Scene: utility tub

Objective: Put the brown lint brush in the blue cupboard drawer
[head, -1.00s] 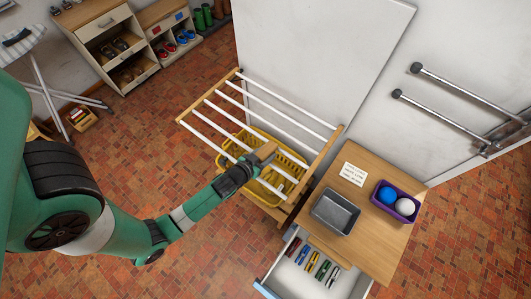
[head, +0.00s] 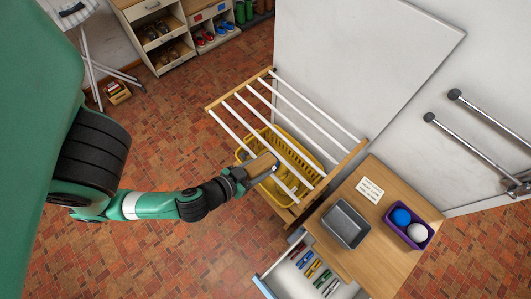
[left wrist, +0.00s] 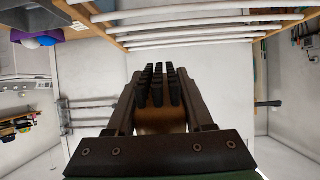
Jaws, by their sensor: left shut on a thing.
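My left gripper (head: 238,176) is shut on the brown lint brush (head: 262,167), whose wooden body sticks out beyond the fingers. In the left wrist view the brush (left wrist: 160,118) sits between the two fingers, its rows of black bristles showing. The blue-fronted cupboard drawer (head: 263,287) is pulled open at the bottom, to the right of and below the gripper. Several coloured small items lie inside it. My right gripper is not in view.
The white-barred drying rack (head: 246,115) stands over a yellow basket (head: 285,187), between the gripper and the wall. The wooden cupboard top (head: 355,255) holds a grey tray (head: 345,224), a note (head: 370,190) and a purple box (head: 408,228) with balls. Tiled floor is clear in front.

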